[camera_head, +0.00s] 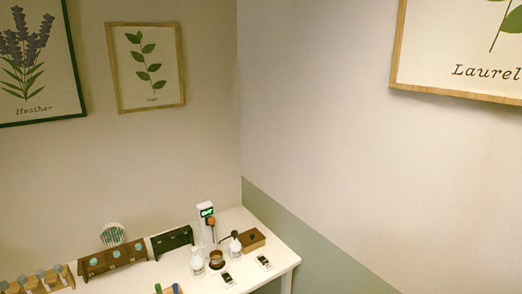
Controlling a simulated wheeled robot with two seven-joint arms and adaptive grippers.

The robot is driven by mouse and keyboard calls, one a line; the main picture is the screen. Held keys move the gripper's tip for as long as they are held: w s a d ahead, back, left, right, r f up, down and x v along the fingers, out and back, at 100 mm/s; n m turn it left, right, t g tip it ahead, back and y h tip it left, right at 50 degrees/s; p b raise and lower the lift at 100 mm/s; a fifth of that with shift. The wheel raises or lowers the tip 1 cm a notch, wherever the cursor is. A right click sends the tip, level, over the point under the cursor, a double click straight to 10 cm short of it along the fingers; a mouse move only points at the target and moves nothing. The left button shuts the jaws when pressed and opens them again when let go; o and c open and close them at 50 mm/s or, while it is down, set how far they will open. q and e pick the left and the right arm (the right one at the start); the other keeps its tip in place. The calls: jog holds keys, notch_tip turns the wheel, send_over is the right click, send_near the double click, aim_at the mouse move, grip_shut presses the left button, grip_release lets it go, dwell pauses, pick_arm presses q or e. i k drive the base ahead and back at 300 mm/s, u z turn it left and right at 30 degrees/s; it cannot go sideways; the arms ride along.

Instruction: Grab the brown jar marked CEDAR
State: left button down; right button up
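A small brown jar-like thing (216,260) stands on the white table, between two white bottles and in front of a white upright device. It is too small for me to read any marking, so I cannot tell whether it is the CEDAR jar. No other brown jar can be made out, and the front of the table is cut off by the lower picture edge. Neither my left gripper nor my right gripper is in view.
The white table (277,257) meets the wall. It holds a white device (207,228) with a green display, white bottles (197,263), a wooden block (251,240), a dark box (172,241), a brown rack (112,259) and a row of grey-capped bottles (40,279). Framed plant pictures hang above.

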aim_at(216, 257)
jog(key=u, duration=2.7)
jog(key=i, duration=1.45)
jog(key=z, duration=2.2)
